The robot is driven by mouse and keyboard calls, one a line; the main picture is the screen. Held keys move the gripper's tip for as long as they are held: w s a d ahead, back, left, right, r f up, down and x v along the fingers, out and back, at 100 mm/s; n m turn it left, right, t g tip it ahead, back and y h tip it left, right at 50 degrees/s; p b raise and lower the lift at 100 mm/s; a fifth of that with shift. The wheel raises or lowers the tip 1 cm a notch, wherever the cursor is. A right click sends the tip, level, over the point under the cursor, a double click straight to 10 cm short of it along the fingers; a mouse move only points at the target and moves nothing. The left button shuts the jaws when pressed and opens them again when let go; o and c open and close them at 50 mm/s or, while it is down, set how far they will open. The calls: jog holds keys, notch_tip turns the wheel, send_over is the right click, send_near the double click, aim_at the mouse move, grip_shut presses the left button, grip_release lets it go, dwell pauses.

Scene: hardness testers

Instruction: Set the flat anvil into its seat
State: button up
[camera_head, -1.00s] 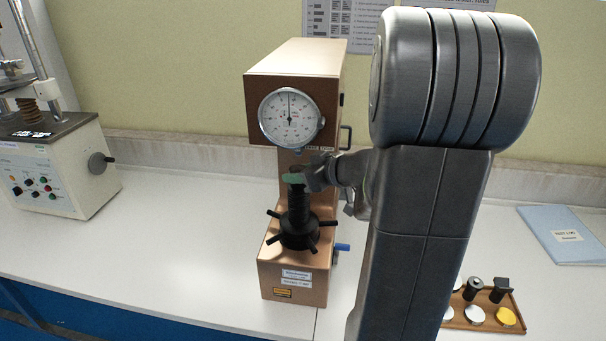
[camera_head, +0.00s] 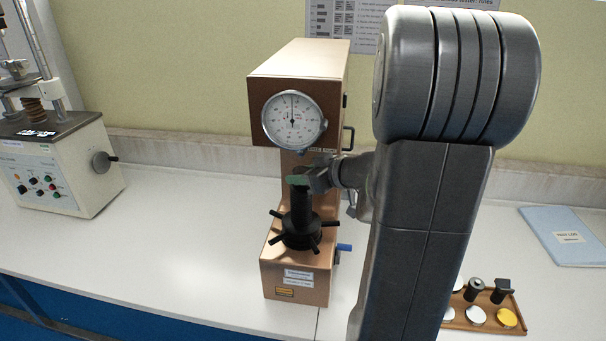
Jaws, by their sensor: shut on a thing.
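The brown hardness tester (camera_head: 299,92) stands on the bench with its round dial facing me. Its black upright screw (camera_head: 301,212) rises from the spoked handwheel (camera_head: 301,238), and the anvil seat is at the top of the screw. My gripper (camera_head: 298,181) reaches in from the right, its green-tipped fingers right at the screw top. It is shut on the flat anvil, which the fingers mostly hide. I cannot tell whether the anvil touches the seat or sits in it.
My arm blocks the view right of the tester. A wooden tray (camera_head: 457,321) with dark fixtures and white and yellow discs lies at lower right. A blue folder (camera_head: 567,236) lies at far right. Another machine (camera_head: 60,168) stands at left, with clear bench between.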

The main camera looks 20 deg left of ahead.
jog(key=shift+f, duration=0.6)
jog(key=o, duration=1)
jog(key=shift+c, duration=1.2)
jog(key=shift+d, duration=0.1)
jog(key=s+d+p, duration=0.2)
jog(key=d+p, duration=0.1)
jog(key=d, duration=0.3)
jog(key=shift+d+r, duration=0.15)
jog(key=shift+d, duration=0.15)
